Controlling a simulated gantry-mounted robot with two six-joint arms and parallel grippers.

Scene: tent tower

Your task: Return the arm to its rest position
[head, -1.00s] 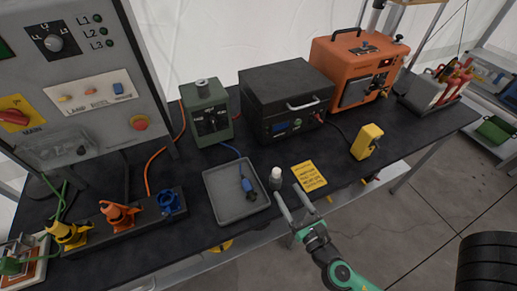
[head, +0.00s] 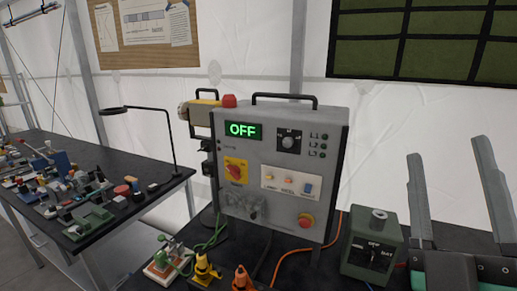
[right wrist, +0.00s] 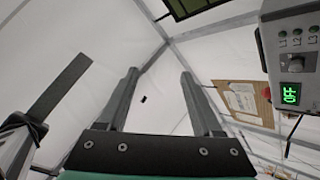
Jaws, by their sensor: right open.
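My right gripper (head: 452,190) stands upright at the right side of the head view, its two grey fingers spread wide with nothing between them. In the right wrist view the same gripper (right wrist: 160,90) is open and empty, its fingers pointing up toward the white tent wall and roof. It is apart from the grey control panel (head: 230,185), which stands to its left in the head view and shows a green OFF display. My left gripper is not in view.
A green box (head: 372,240) stands on the dark bench left of my right gripper. Yellow (head: 205,268) and orange (head: 242,278) connectors are at the bottom edge. A second bench (head: 130,225) at left holds many small parts and a lamp (head: 170,120).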

